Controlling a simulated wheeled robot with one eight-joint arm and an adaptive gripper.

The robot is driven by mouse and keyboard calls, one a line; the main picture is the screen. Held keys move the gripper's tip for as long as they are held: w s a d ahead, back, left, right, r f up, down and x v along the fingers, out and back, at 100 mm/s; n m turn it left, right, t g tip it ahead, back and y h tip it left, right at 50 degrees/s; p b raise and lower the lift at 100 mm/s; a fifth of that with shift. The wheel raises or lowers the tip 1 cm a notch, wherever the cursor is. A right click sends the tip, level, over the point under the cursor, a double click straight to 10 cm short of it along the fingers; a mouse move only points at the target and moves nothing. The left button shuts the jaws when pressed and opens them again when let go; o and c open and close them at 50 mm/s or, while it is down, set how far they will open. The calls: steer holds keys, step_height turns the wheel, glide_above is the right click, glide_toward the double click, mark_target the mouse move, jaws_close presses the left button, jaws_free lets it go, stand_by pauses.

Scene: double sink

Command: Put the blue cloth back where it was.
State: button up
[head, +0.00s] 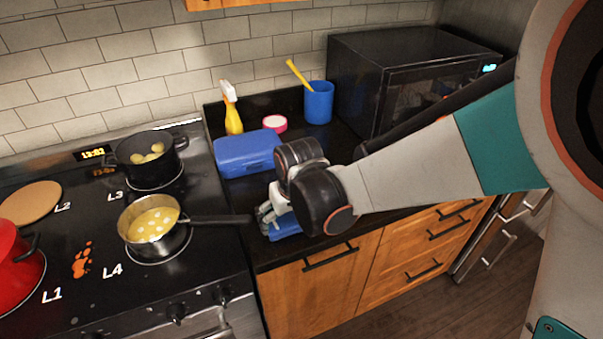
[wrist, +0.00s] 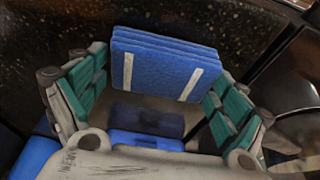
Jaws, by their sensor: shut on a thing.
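The blue cloth (wrist: 168,64) is folded in several layers with two white stripes. It sits between the teal-padded fingers of my gripper (wrist: 160,85) in the wrist view. In the head view the blue cloth (head: 285,230) shows partly under my gripper (head: 268,218), at the front of the dark counter just right of the stove. My arm and gripper hide part of it there. I cannot tell whether the cloth touches the counter.
A blue box (head: 247,153) lies behind my gripper. A yellow spray bottle (head: 232,115), a pink-rimmed round container (head: 275,123), a blue cup (head: 318,102) and a microwave (head: 400,80) stand at the back. The saucepan's handle (head: 218,219) points toward my gripper from the stove.

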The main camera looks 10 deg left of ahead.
steer(key=shift+f, duration=0.1)
steer(key=o, duration=0.8)
steer(key=shift+o, duration=0.2)
